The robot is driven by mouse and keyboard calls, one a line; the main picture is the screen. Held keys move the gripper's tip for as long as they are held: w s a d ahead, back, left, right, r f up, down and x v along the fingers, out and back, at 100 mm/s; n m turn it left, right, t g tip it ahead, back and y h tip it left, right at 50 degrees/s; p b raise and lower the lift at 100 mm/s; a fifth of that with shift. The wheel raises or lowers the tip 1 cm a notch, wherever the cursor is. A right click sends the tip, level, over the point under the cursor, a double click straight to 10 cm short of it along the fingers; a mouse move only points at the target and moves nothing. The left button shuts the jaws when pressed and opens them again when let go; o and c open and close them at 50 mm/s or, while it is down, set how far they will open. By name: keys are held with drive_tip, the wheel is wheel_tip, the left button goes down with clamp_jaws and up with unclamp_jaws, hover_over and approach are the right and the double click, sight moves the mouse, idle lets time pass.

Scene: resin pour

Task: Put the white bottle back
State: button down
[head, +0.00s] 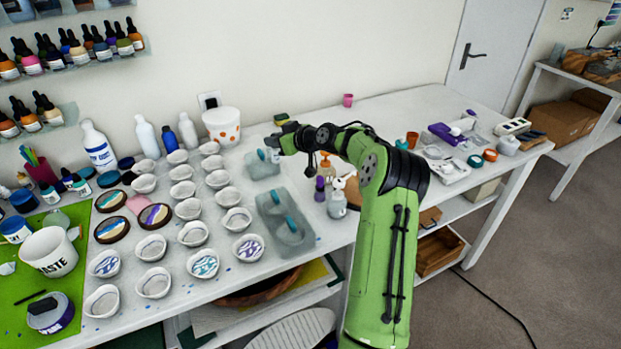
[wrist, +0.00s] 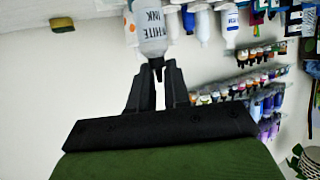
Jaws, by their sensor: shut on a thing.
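The white bottle (wrist: 152,35), labelled "WHITE INK", shows at the top of the wrist view, with the label upside down there. My gripper (wrist: 157,75) is shut on its dark narrow tip. In the head view my arm reaches over the table, and my gripper (head: 272,143) is above the grey block with blue pieces (head: 262,168), to the right of the bowl rows. The held bottle is hard to make out in that view, and I cannot tell whether its base touches anything.
Several white bottles, one of them (head: 147,137), stand along the wall beside an orange-dotted white pot (head: 222,126). Rows of small bowls (head: 183,190) fill the table's left half. A pump bottle (head: 337,201) stands beneath my arm. The table's back middle is fairly clear.

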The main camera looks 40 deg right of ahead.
wheel_tip(320, 180, down, 10)
drive_tip(key=shift+w+a+f+b, duration=0.1)
drive_tip(key=shift+w+b, duration=0.05)
drive_tip(key=shift+b, duration=0.5)
drive_tip(key=shift+f, duration=0.15)
drive_tip(key=c, duration=1.1)
unclamp_jaws()
drive_tip(key=shift+c, duration=0.2)
drive_tip(key=shift+o, duration=0.2)
